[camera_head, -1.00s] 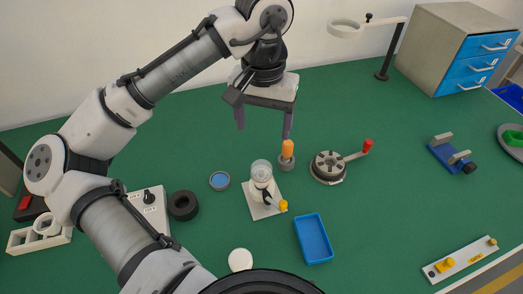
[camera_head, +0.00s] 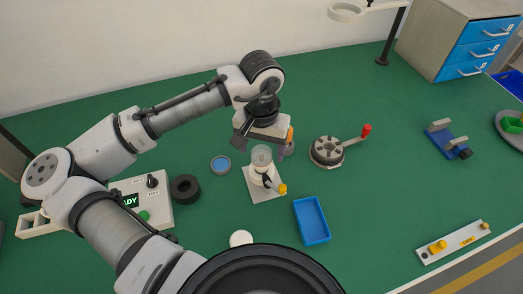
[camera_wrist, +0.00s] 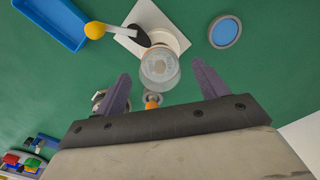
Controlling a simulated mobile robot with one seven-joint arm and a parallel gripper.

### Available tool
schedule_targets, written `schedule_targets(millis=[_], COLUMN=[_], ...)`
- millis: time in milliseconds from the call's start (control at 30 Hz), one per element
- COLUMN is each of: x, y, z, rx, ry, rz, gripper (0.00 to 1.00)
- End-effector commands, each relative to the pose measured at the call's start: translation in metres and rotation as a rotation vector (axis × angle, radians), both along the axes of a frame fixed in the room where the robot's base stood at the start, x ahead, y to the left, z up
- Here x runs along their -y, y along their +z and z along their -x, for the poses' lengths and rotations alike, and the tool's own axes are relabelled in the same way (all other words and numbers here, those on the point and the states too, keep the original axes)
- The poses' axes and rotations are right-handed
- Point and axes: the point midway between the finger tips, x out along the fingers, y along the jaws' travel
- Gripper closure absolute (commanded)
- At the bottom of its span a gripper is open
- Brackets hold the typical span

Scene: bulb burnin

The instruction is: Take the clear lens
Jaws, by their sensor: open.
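A clear, round glass-like piece (camera_head: 262,153), the likely clear lens, sits on top of a white stand with a yellow-tipped lever (camera_head: 281,188). In the wrist view the clear piece (camera_wrist: 160,67) shows between and just beyond my fingertips. My gripper (camera_head: 263,147) is open, pointing down over the stand's far side. In the wrist view my gripper (camera_wrist: 160,73) has a finger on either side of the clear piece and nothing held. Whether the fingers touch it I cannot tell.
An orange-topped peg (camera_head: 290,136) stands close behind my gripper. A blue disc in a grey rim (camera_head: 220,164) and a black ring (camera_head: 185,188) lie left. A blue tray (camera_head: 311,220) lies in front right. A red-handled round fixture (camera_head: 327,151) stands right.

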Motion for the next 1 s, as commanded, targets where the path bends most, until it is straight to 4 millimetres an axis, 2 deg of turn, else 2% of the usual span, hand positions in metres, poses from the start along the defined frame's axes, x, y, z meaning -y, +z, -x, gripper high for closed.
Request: schedule_targets(millis=[100, 300, 667, 1000], x=[0.0000, 0.0000, 0.0000, 0.0000], y=[-0.0075, -0.0085, -0.0082, -0.0050], z=[-0.0001, -0.0001, -0.0001, -0.0004], rx=[0.001, 0.001, 0.001, 0.002], ry=[0.000, -0.001, 0.000, 0.000], rz=[0.000, 0.000, 0.000, 0.000], gripper=[0.28, 0.28, 0.74, 0.75])
